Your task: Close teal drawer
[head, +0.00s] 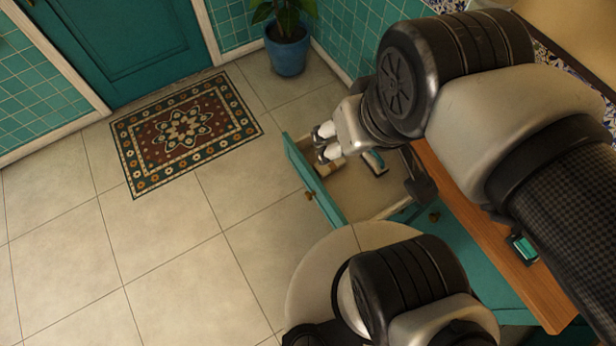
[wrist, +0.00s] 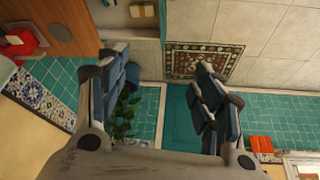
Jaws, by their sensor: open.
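The teal drawer (head: 314,180) is pulled out from the teal cabinet under the wooden counter. Its front has a small brass knob (head: 309,195), and its pale inside shows. Part of the drawer (wrist: 125,45) shows at the top there, cut off by the frame.
The wooden counter (head: 480,235) runs along the right. A patterned rug (head: 186,130) lies on the tiled floor before a teal door (head: 120,45). A potted plant (head: 287,52) stands at the back wall. The floor left of the drawer is clear.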

